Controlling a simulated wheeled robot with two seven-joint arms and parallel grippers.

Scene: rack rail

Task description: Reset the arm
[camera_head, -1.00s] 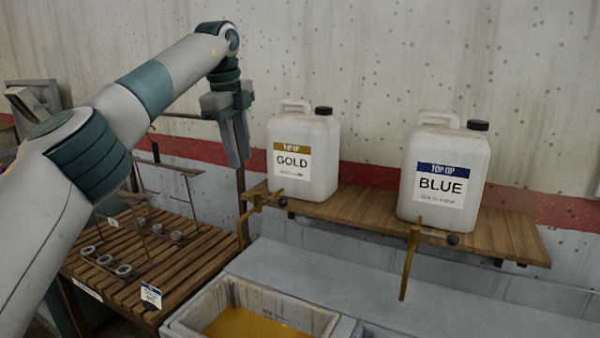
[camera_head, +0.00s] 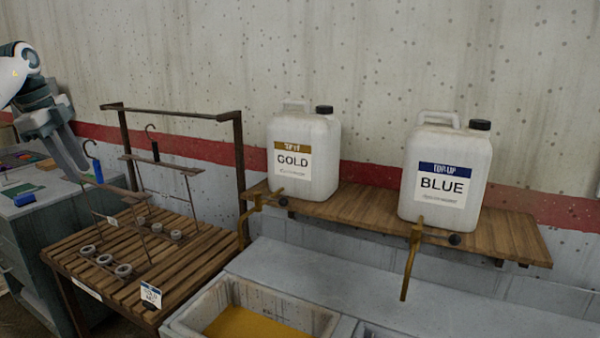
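My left gripper (camera_head: 76,168) is at the left edge of the head view, pointing down and to the right. Its grey fingers lie close together from this angle, and I cannot tell whether there is a gap between them. Nothing shows held in it. Most of my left arm is out of the picture. My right gripper is not in view.
Jugs marked GOLD (camera_head: 318,150) and BLUE (camera_head: 470,165) stand on a wooden shelf (camera_head: 510,232) with taps. A tub of yellow liquid (camera_head: 255,325) is below.

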